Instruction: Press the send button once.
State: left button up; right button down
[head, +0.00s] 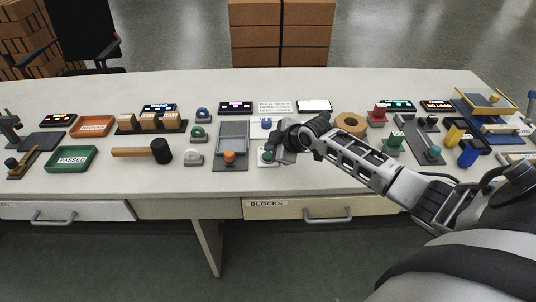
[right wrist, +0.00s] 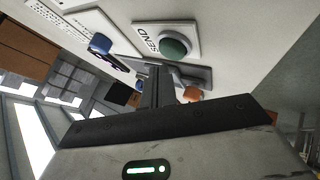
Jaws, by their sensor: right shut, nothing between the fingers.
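The send button is a green dome (right wrist: 173,48) on a white plate (right wrist: 192,28) marked SEND in the right wrist view. In the head view its white plate (head: 266,163) lies at the table's front middle, with the green dome partly hidden by my right gripper. My right gripper (head: 272,150) is shut and empty, right at the button. In the right wrist view its shut fingers (right wrist: 161,78) end close to the dome; I cannot tell whether they touch it. My left gripper is not in view.
A blue button (head: 266,123) stands just behind. A grey panel with an orange knob (head: 230,156) is to the left, beside a grey dome button (head: 194,156) and a mallet (head: 158,150).

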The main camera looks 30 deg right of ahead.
dwell(0.5)
jog(key=shift+f, duration=0.15)
jog(key=shift+f, duration=0.3)
jog(key=shift+f+b, duration=0.15)
jog(key=shift+b, duration=0.2)
jog(key=shift+f, duration=0.35)
dwell(0.6)
jog(key=shift+r, duration=0.15)
jog(key=shift+r+p, duration=0.7)
jog(key=shift+r, duration=0.1)
